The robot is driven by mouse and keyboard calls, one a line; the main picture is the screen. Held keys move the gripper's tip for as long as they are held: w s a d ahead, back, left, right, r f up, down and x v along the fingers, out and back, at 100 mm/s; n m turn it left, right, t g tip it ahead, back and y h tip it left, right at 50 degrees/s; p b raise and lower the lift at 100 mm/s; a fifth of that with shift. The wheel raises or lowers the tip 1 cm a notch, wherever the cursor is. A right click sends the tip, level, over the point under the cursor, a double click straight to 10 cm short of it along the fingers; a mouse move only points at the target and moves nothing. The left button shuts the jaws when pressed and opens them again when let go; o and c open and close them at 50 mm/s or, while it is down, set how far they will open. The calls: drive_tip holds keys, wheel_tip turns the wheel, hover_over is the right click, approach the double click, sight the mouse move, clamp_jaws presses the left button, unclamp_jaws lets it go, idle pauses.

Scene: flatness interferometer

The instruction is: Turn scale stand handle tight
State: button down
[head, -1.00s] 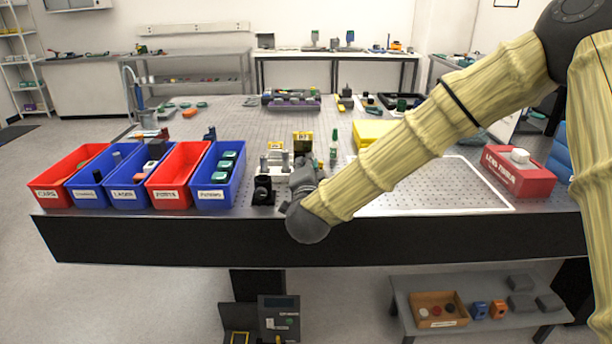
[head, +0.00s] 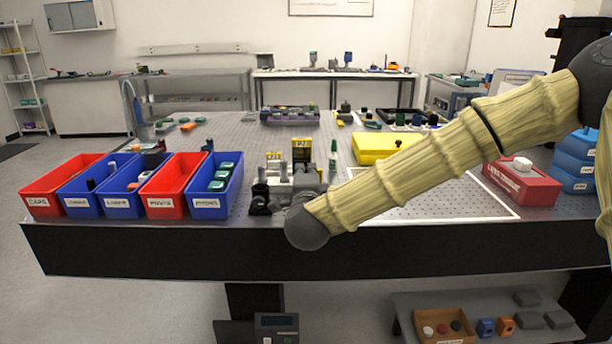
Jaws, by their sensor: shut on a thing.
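The scale stand (head: 279,177) is a small pale metal assembly with upright posts near the front edge of the perforated table, left of my arm. A black round fitting (head: 260,199) stands at its front left. My gripper (head: 306,189) is at the right front of the stand, small and mostly hidden behind my dark wrist end. It is shut on a part of the stand, which I take to be the handle. The handle itself and the fingertips are hidden.
Red and blue bins, including a blue one (head: 217,190), stand left of the stand. A yellow case (head: 382,147) and a red box (head: 520,183) are to the right.

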drive_tip(key=c, duration=1.5)
unclamp_jaws()
drive_tip(key=shift+c, duration=0.2)
drive_tip(key=s, duration=1.2)
drive_tip(key=shift+f, duration=0.1)
drive_tip(key=s+d+f+n+g+y+p, duration=0.1)
drive_tip(key=s+d+f+n+g, duration=0.2)
drive_tip(key=f, duration=0.8)
drive_tip(key=s+f+n+g+y+p, duration=0.1)
drive_tip(key=s+f+n+g+p, duration=0.2)
drive_tip(key=f, duration=0.8)
drive_tip(key=s+d+f+n+g, duration=0.25)
drive_tip(key=s+f+n, duration=0.2)
drive_tip(key=f, duration=0.75)
drive_tip(key=s+d+f+n+g+p, duration=0.1)
drive_tip(key=s+d+f+n+g, duration=0.1)
drive_tip(key=s+d+f, duration=0.3)
drive_tip(key=s+d+f+n+g+h+p, duration=0.1)
drive_tip(key=s+d+f+g, duration=0.3)
drive_tip(key=s, duration=0.9)
drive_tip(key=s+d+f+n+g+h+p, duration=0.1)
drive_tip(key=s+d+f, duration=0.4)
drive_tip(key=s, duration=0.5)
drive_tip(key=d+n+g+p, duration=0.1)
drive_tip(key=d+n+g, duration=0.1)
drive_tip(key=shift+f+n, duration=0.35)
